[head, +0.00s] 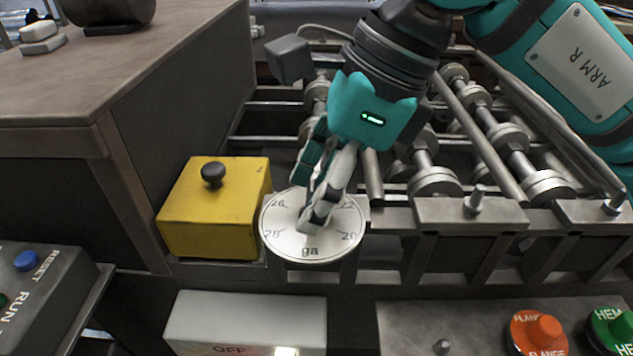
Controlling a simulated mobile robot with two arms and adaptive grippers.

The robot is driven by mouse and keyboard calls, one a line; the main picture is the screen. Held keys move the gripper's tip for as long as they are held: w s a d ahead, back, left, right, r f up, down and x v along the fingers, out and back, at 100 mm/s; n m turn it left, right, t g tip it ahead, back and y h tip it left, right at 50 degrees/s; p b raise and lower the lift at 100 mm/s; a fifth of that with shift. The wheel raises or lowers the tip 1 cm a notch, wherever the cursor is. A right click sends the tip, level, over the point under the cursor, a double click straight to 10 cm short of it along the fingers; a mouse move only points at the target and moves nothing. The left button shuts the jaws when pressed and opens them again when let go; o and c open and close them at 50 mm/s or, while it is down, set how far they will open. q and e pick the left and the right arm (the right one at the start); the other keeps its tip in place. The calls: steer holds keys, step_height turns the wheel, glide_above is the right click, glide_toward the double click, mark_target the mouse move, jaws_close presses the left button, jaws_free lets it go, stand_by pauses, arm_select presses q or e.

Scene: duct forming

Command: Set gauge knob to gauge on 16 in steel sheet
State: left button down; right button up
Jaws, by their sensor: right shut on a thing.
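The gauge dial (290,244) is a round, pale plate marked "ga", with 26, 28 and 20 readable and a partly covered 22 near the top right. My right gripper (312,222) reaches down from above onto the dial's middle, its fingers shut on the gauge knob. The knob itself is hidden by the fingers, so I cannot tell which number it points to. No steel sheet can be made out. My left gripper is out of view.
A yellow box (215,210) with a black knob stands just left of the dial. Rollers (435,180) lie behind. In front are a white box marked OFF (245,320), an orange flange button (538,330) and a green button (612,330). A RESET/RUN panel (45,285) is at left.

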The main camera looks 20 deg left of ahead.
stand_by(0.3)
steer(key=o, duration=1.2)
steer(key=shift+c, duration=0.2)
steer(key=shift+r, duration=0.1)
steer(key=v, duration=1.2)
